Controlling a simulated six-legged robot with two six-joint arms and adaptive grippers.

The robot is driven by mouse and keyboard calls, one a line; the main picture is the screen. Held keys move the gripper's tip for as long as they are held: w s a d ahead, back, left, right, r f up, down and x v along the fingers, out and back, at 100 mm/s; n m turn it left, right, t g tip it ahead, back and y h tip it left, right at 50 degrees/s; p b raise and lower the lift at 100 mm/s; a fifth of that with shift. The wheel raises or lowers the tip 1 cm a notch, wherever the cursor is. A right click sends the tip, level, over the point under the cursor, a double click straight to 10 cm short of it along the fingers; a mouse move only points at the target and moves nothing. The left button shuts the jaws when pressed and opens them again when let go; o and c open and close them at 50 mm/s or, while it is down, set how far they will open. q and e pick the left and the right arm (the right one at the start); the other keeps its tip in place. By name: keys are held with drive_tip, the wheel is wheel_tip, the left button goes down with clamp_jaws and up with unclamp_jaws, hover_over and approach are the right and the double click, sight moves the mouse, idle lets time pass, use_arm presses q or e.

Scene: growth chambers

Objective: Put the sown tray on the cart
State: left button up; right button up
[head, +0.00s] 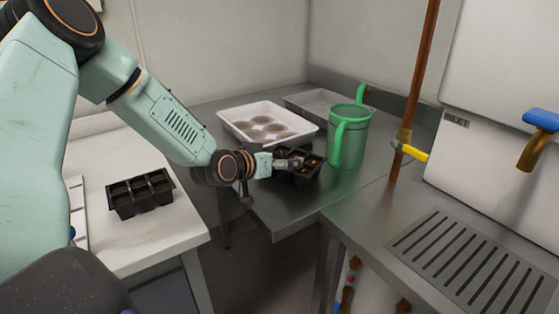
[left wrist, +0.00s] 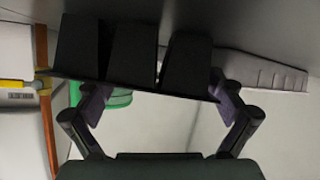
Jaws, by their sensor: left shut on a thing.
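A black cell tray (head: 310,172) with brown fill and small pale orange specks is at the front edge of the steel bench (head: 290,215). My left gripper (head: 292,163) is shut on its rim from the left. In the left wrist view the black tray (left wrist: 133,55) spans between the two fingers (left wrist: 158,92), with its cells toward the grey surface. I cannot tell whether it rests on the bench or hangs just above it. A second black cell tray (head: 140,193) with dark brown fill sits on the white table at left. My right gripper is not in view. I cannot identify the cart.
A green watering can (head: 348,140) stands close right of the held tray. Behind are a white tray (head: 235,130) with round brown discs and a grey shallow tray (head: 300,101). A copper pipe (head: 418,80) with a yellow-handled valve rises at right. The white table's front (head: 165,228) is clear.

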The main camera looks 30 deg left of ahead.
use_arm(q)
drive_tip(key=shift+f, duration=0.15)
drive_tip(key=o, duration=1)
drive_tip(key=shift+o, duration=0.2)
drive_tip(key=shift+w, duration=0.1)
